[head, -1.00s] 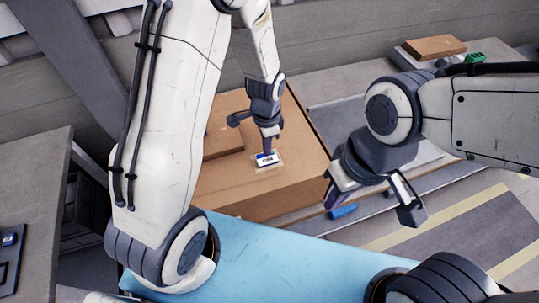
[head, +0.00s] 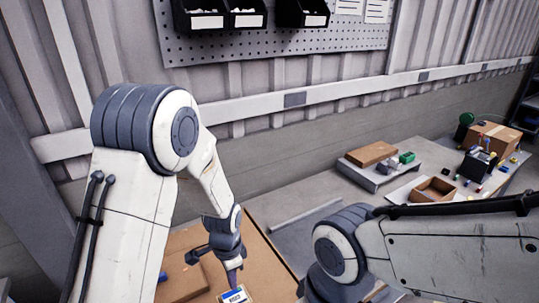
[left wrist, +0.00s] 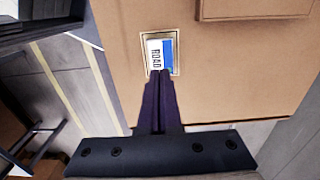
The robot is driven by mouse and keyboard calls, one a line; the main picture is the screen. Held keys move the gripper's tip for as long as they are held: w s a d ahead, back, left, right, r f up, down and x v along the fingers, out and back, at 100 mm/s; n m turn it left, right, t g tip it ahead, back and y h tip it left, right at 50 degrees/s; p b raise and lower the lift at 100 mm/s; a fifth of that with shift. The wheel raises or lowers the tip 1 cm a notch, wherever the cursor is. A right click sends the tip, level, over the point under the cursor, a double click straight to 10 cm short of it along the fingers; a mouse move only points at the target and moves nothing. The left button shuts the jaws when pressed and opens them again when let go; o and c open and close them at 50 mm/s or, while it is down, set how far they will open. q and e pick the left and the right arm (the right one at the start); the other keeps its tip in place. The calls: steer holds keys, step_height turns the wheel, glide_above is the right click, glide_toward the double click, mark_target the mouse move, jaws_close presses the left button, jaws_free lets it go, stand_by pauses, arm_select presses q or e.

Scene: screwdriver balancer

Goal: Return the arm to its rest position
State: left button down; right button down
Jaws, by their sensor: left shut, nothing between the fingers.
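My left gripper (head: 232,280) is shut with nothing between its fingers. It points down at a small white and blue card (head: 234,296) that lies on a brown cardboard-like surface (head: 255,258). In the left wrist view the shut fingertips (left wrist: 159,74) are at the lower edge of the card (left wrist: 155,52), which sits inside a pale frame. I cannot tell whether the tips touch it. My right arm comes in from the right, and its gripper is cut off below the head view.
A raised brown board (head: 182,278) lies beside the card. A bench behind holds a brown block (head: 371,154), a green item (head: 406,157), an open box (head: 433,190) and a carton (head: 487,138). A pegboard (head: 350,38) with black bins hangs on the wall.

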arm_select(q)
steer(key=s+d+r+n+b, duration=0.1)
steer(key=s+d+b, duration=0.1)
steer(key=s+b, duration=0.2)
steer(key=s+d+r+n+b, duration=0.1)
steer(key=s+d+r+b, duration=0.1)
steer(key=s, duration=0.7)
steer(key=s+d+r+n+h+b, duration=0.1)
steer(key=s+d+b, duration=0.2)
steer(key=s+b, duration=0.3)
steer(key=shift+s+d+r+n, duration=0.2)
steer(key=shift+s+d+n, duration=0.1)
steer(key=shift+d+n, duration=0.1)
